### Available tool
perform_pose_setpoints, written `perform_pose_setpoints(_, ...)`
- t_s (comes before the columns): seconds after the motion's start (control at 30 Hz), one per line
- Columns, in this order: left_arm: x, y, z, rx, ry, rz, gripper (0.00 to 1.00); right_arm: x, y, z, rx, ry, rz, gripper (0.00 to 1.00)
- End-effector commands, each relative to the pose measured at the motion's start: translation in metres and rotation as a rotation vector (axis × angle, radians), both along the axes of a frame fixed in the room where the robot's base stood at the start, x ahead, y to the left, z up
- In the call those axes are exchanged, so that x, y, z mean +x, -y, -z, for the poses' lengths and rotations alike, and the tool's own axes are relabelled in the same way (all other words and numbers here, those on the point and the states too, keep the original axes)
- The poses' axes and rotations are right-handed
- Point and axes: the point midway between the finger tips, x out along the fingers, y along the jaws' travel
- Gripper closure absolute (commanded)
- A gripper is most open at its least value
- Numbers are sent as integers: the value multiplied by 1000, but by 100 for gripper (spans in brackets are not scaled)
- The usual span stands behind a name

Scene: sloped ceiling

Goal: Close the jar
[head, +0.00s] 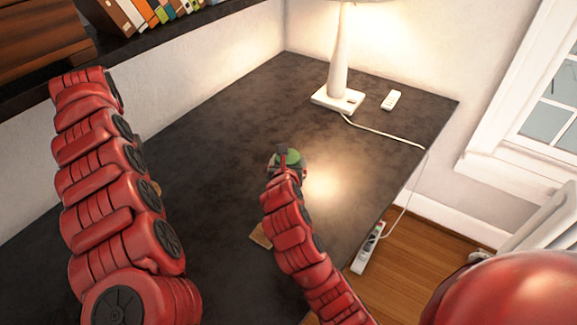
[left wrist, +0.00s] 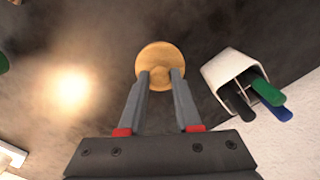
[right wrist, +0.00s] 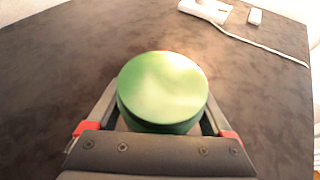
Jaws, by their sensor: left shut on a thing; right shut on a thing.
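A round green jar (right wrist: 162,88) stands on the dark tabletop in the right wrist view, between the fingers of my right gripper (right wrist: 162,120), which is shut on it. Its smooth green top faces the camera; I cannot tell whether it is open. In the head view the jar (head: 291,158) is partly covered by my right gripper (head: 283,155). In the left wrist view my left gripper (left wrist: 160,75) is shut on a round, tan wooden lid (left wrist: 160,52). My left gripper is hidden behind my left arm in the head view.
A white holder with several pens (left wrist: 228,68) stands near the lid in the left wrist view. A white lamp (head: 338,60) with a cord and a small white remote-like thing (head: 391,100) stand at the back of the table (head: 230,120). A tan piece (head: 261,236) lies near the right arm.

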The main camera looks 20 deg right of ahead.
Motion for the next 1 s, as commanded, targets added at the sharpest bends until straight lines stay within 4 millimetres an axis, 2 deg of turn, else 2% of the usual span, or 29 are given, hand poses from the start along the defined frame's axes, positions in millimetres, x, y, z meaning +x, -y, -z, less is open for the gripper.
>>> perform_pose_setpoints(0.03, 0, 0, -1, 0, 0, 0, 100, -1, 0, 10, 2, -7, 0, 100)
perform_pose_setpoints(0.13, 0, 0, -2, 0, 0, 0, 100, -1, -1, 20, 2, -4, -1, 100)
perform_pose_setpoints(0.53, 0, 0, -3, 0, 0, 0, 100, -1, -1, 24, -1, -1, -2, 100)
perform_pose_setpoints(0.57, 0, 0, -3, 0, 0, 0, 100, -1, -1, 24, 0, 0, -1, 12)
perform_pose_setpoints(0.6, 0, 0, -2, 0, 0, 0, 100, -1, -1, 24, 0, -1, -1, 4)
perform_pose_setpoints(0.63, 0, 0, -2, 0, 0, 0, 100, -1, -1, 24, 0, -1, -1, 0)
perform_pose_setpoints(1.0, 0, 0, -1, 0, 0, 0, 100, -6, -2, 21, 0, -1, 0, 0)
